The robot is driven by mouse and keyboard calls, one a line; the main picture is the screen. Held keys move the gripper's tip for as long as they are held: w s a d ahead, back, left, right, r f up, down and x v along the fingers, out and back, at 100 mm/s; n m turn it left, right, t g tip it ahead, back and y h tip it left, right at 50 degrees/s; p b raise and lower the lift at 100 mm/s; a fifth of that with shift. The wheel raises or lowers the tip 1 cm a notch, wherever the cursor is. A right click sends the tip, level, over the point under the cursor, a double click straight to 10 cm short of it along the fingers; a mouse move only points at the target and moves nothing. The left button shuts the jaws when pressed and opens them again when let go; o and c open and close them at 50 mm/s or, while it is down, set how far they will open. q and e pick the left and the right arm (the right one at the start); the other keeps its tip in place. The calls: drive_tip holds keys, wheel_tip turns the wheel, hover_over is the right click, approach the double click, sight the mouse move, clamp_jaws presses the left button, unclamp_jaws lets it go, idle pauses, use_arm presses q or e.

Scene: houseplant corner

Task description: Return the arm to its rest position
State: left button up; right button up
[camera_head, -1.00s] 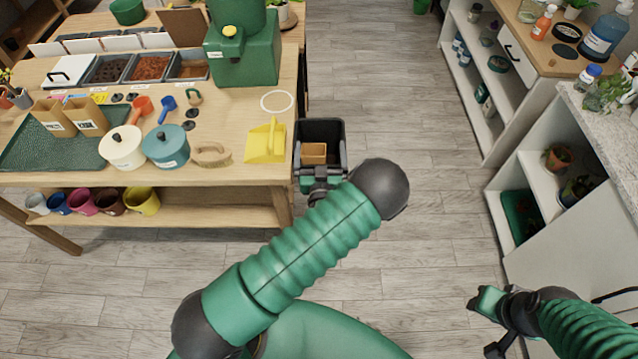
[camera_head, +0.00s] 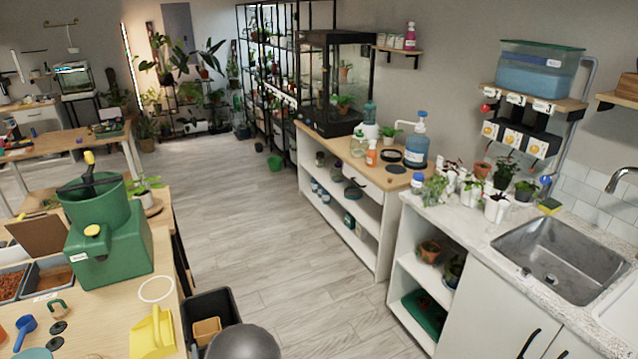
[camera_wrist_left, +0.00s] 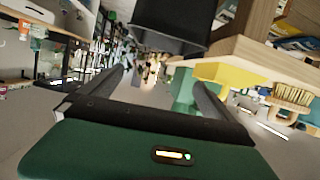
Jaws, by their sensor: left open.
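My left gripper (camera_wrist_left: 158,78) shows in the left wrist view with its two dark fingers spread and nothing between them. A black bin (camera_wrist_left: 172,22) stands just beyond the fingers, at the top of that view. In the head view only a dark round joint of my left arm shows at the bottom edge; the left gripper itself is not visible there. My right arm and gripper are out of view.
A white counter with a sink (camera_head: 560,255) stands at right. The floor between is clear.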

use_arm(q)
drive_tip(key=s+d+r+m+g+h, duration=0.2)
drive_tip(key=s+d+g, duration=0.1)
drive_tip(key=s, duration=0.4)
drive_tip(key=s+d+r+m+g+h, duration=0.2)
drive_tip(key=s+d+g+h, duration=0.1)
drive_tip(key=s, duration=0.5)
drive_tip(key=s+d+r+m+g+h, duration=0.2)
drive_tip(key=s+d+g, duration=0.1)
drive_tip(key=s, duration=0.4)
drive_tip(key=shift+s+d+r+m+g+h, duration=0.2)
drive_tip(key=shift+s+d+m+g+h, duration=0.15)
drive_tip(key=shift+d, duration=0.45)
drive_tip(key=shift+w, duration=0.15)
